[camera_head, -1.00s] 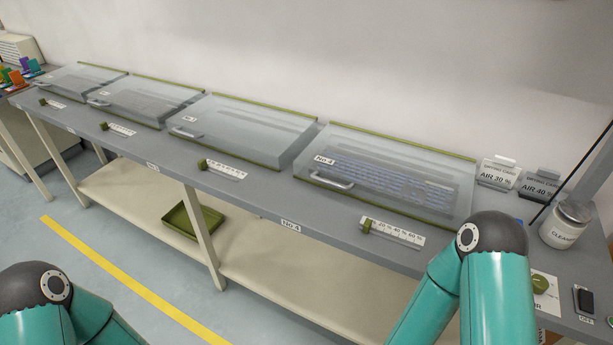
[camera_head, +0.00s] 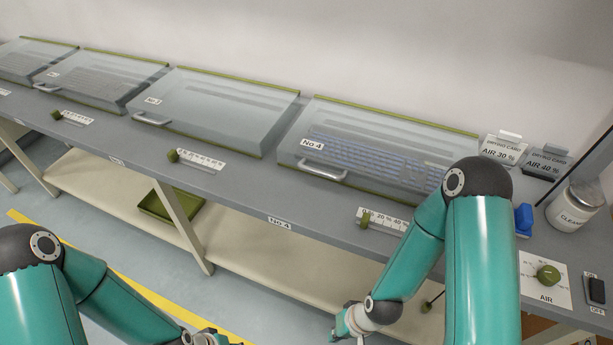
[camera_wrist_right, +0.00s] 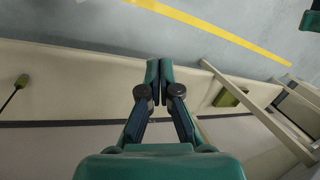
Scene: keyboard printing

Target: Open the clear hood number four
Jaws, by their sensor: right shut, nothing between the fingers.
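The clear hood labelled No.4 (camera_head: 390,128) lies closed on the grey bench in the head view. A keyboard (camera_head: 365,158) shows through it. Its light bar handle (camera_head: 321,169) is at the front left of the hood. My right gripper (camera_head: 346,326) is low in front of the bench edge, below and apart from the handle. In the right wrist view the right gripper (camera_wrist_right: 160,66) has its fingers together with nothing between them. My left gripper (camera_head: 208,339) only partly shows at the bottom edge of the head view, so its jaws cannot be judged.
Other closed clear hoods (camera_head: 215,107) stand to the left. A slider scale (camera_head: 382,220) lies in front of hood four. At right are drying cards (camera_head: 502,148), a cleaner jar (camera_head: 575,207) and an air knob (camera_head: 547,274). A green tray (camera_head: 160,208) sits on the lower shelf.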

